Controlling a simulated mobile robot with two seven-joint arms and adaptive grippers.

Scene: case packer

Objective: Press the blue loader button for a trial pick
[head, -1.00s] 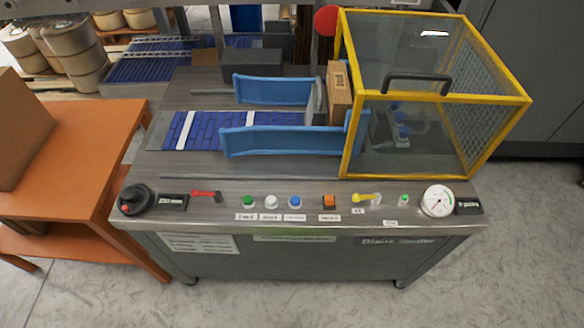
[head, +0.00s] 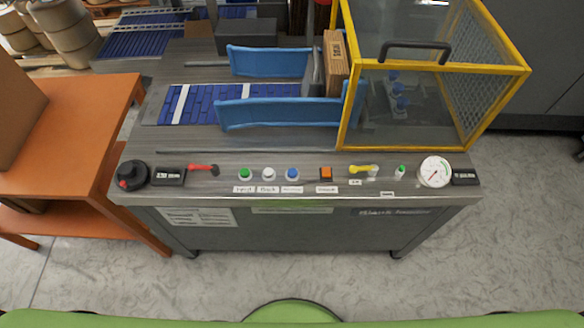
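The blue loader button (head: 292,174) sits on the front strip of the machine's grey top. It is to the right of a white button (head: 268,174) and a green button (head: 245,175). An orange square switch (head: 326,173) is to its right. Small labels lie below the buttons; their print is too small to read surely. Nothing covers the blue button. Neither of my grippers shows in the head view.
A yellow-framed clear guard (head: 435,70) stands at the right of the machine, with a cardboard piece (head: 336,65) beside it. Blue guide rails (head: 285,111) flank the belt. A red lever (head: 203,168), black knob (head: 132,175), yellow lever (head: 363,170) and gauge (head: 435,172) share the front strip.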

